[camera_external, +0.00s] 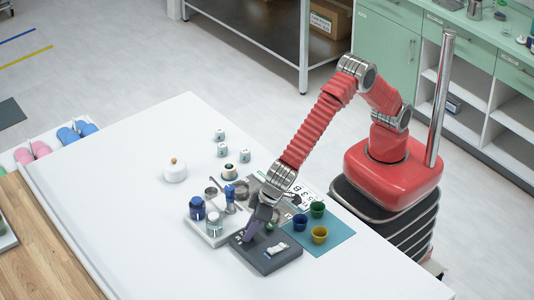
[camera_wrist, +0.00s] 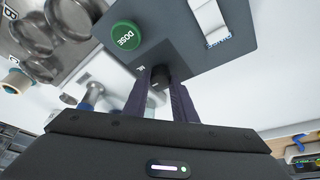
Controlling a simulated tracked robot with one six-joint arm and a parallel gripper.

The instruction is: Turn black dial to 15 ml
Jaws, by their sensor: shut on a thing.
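A dark grey dosing box (camera_external: 276,262) stands on the white table near its front, and fills the upper middle of the wrist view (camera_wrist: 205,58). A round green button marked DOSE (camera_wrist: 126,35) and a white rocker-like part (camera_wrist: 211,20) are on its face. The black dial (camera_wrist: 160,74) sits on the box between my fingertips. My gripper (camera_wrist: 161,90) is shut on the dial, with one dark finger on each side. In the external view my gripper (camera_external: 252,229) reaches down onto the box's left part. I cannot read the dial's setting.
A tray (camera_external: 212,240) with blue and clear jars stands close left of the box. A blue-green mat (camera_external: 334,244) with green, blue and yellow cups lies at right. A white round pot (camera_external: 174,170) and several small white blocks stand behind. The table's front left is clear.

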